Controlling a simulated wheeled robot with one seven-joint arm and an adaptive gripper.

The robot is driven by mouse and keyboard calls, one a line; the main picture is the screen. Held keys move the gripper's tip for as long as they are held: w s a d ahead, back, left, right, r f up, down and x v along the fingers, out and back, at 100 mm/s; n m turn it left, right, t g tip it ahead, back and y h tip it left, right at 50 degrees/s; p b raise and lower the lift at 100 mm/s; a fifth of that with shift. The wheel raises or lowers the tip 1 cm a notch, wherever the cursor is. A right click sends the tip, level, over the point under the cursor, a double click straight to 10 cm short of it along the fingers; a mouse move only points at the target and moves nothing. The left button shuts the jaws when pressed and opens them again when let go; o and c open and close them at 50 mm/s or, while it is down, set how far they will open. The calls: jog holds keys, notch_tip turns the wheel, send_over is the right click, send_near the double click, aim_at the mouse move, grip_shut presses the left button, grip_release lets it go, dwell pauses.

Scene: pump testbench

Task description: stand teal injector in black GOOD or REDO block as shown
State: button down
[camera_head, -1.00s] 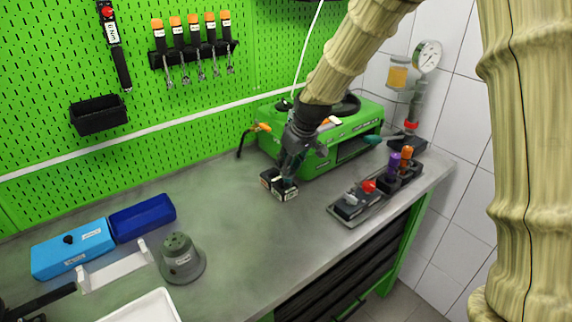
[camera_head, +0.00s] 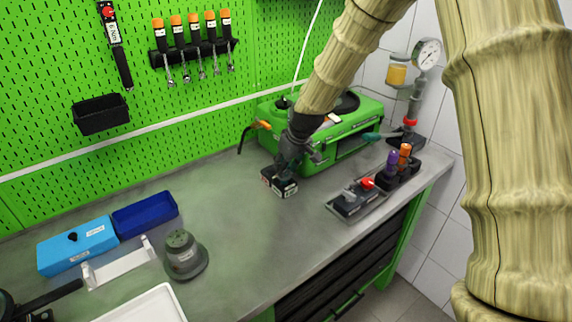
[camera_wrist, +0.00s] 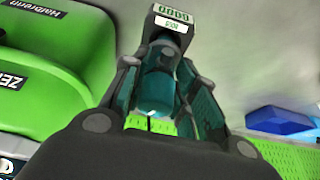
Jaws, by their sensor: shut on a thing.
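The black block (camera_head: 279,185) stands on the bench in front of the green machine, in two labelled parts. In the wrist view its top end (camera_wrist: 168,30) shows a green-lettered label that looks like GOOD and a smaller label below it. The teal injector (camera_wrist: 155,88) is between my fingers, pointing toward the block. My gripper (camera_wrist: 157,72) is shut on it. In the head view my gripper (camera_head: 288,163) is right over the block and hides most of the injector. I cannot tell how far the injector sits in the block.
The green machine (camera_head: 345,150) stands close behind my gripper. A tray (camera_head: 347,213) with coloured-topped parts lies to the right. A grey round fixture (camera_head: 184,256), a light blue box (camera_head: 77,247) and a dark blue bin (camera_head: 145,214) are left. The middle bench is clear.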

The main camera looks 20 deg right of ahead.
jog(key=shift+f, duration=0.35)
jog(key=c, duration=1.1)
grip_release()
jog(key=shift+r, duration=0.4)
jog(key=shift+b+v, duration=1.15)
jog(key=shift+v, duration=4.8)
jog(key=shift+d, duration=0.1)
